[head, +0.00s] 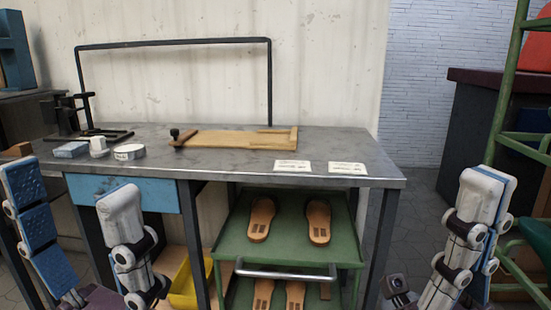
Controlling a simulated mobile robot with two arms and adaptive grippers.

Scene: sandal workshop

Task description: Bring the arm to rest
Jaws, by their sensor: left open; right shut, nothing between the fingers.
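My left gripper (69,187) is at the lower left with its two fingers spread wide apart, pointing up. It is open and empty, in front of the bench's left part. My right gripper (487,190) is at the lower right, beyond the bench's right end in the picture. Its fingers are together, pointing up, with nothing between them. The wrists are largely cut off by the bottom edge.
The metal workbench (353,158) bears a wooden board (235,139), a white bowl (129,153) and two labels (292,167). A green cart (280,262) holding sandal soles (261,219) stands under it. A green frame (507,80) rises at right.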

